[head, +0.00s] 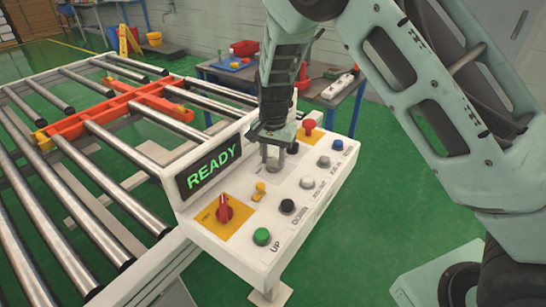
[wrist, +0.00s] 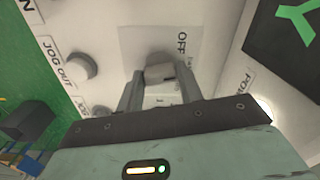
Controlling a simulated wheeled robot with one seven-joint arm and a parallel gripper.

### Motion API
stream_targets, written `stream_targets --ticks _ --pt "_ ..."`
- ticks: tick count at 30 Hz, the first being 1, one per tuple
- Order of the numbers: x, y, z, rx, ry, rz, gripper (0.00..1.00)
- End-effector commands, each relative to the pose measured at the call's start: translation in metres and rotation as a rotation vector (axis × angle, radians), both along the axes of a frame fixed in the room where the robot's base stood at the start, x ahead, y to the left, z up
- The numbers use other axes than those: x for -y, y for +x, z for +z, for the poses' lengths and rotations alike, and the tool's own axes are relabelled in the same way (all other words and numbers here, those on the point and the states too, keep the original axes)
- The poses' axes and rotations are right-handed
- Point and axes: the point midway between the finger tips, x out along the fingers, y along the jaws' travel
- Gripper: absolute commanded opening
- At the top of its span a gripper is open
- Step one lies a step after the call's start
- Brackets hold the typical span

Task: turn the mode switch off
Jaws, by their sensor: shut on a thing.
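The mode switch is a grey knob (wrist: 158,72) on a pale square plate (wrist: 135,42) with the label OFF beside it. It sits on the sloping face of the white control panel (head: 262,232). My gripper (wrist: 160,82) has one finger on each side of the knob and is shut on it. In the head view my gripper (head: 274,158) reaches down onto the panel just right of the display, and mostly hides the switch. The display (head: 211,168) reads READY in green.
A red rotary knob (head: 224,210) on a yellow plate is near the left end of the panel. A red mushroom button (head: 309,125) is close behind my gripper. Several push buttons line the front. A roller conveyor (head: 95,137) with an orange frame (head: 140,97) lies left.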

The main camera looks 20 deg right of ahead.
Motion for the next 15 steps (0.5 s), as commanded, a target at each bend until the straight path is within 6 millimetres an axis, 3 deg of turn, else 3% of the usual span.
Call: stream_targets --ticks 15 --pt "0.001 0.0005 0.0007 0.002 0.001 0.442 0.14"
